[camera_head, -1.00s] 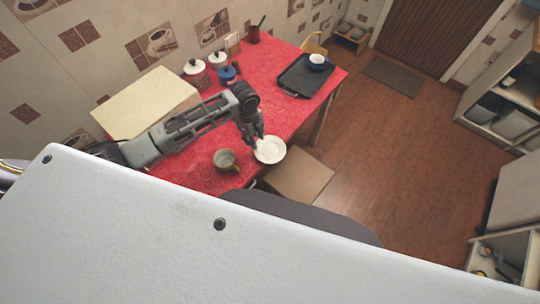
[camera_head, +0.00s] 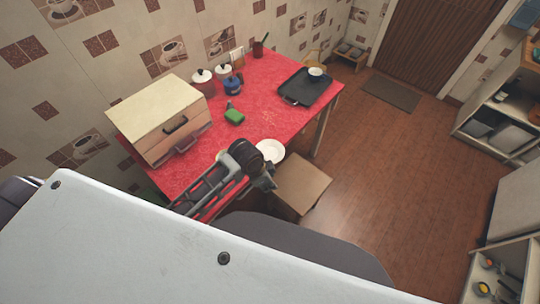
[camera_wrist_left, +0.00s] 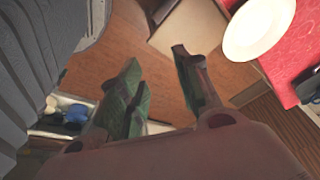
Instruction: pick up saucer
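The white saucer (camera_head: 270,151) lies near the front edge of the red-covered table, close to its near right side. It also shows at the upper right of the left wrist view (camera_wrist_left: 258,28), apart from the fingers. My left gripper (camera_head: 268,184) is just in front of the saucer, by the table's edge. In the left wrist view its fingers (camera_wrist_left: 157,66) stand apart with nothing between them, above the floor and beside the table. My right gripper is not in view.
A wooden stool (camera_head: 301,184) stands by the table's front edge. A bread box (camera_head: 165,120), pots (camera_head: 205,82), a green item (camera_head: 234,117) and a dark tray (camera_head: 306,87) with a bowl (camera_head: 315,72) are on the table. Open floor lies at the right.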

